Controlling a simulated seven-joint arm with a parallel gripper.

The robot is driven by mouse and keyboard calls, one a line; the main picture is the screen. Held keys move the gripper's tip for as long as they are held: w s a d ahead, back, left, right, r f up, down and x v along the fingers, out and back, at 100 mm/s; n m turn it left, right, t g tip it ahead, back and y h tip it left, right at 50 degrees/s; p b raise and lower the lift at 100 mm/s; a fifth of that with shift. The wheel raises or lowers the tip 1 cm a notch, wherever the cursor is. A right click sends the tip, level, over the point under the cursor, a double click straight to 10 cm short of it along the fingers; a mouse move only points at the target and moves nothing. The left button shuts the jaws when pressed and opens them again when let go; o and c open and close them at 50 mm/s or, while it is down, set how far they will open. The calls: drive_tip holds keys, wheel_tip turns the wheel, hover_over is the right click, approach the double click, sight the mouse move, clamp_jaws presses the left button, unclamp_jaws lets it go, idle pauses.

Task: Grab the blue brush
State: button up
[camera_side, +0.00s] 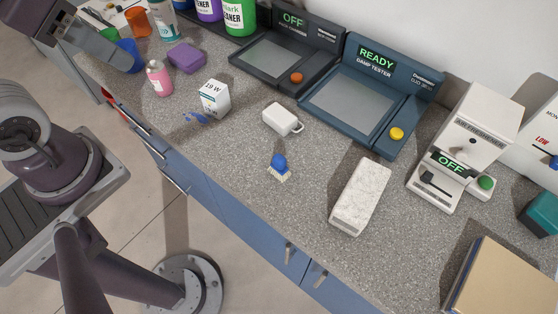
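The blue brush (279,163) sits on the grey speckled counter (240,150), near the middle of the view. It has a rounded blue top and pale bristles below. Nothing touches it. My gripper (100,45) is at the upper left, far from the brush and partly cut off by the frame edge. Its fingers cannot be made out clearly, and I see nothing held in it.
A small white box (214,98) is to the left. Counter around the brush is clear.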

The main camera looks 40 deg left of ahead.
drive_tip(key=shift+o, duration=1)
drive_tip(key=n+g, duration=0.6)
drive_tip(key=n, duration=1.1)
hover_over(279, 157)
drive_tip(key=f, duration=1.8)
drive_tip(key=shift+s, duration=0.4)
drive_tip(key=f, duration=0.7)
drive_tip(key=shift+w+d, duration=0.1)
drive_tip(key=shift+w, duration=0.3)
drive_tip(key=shift+r, duration=0.1)
clamp_jaws()
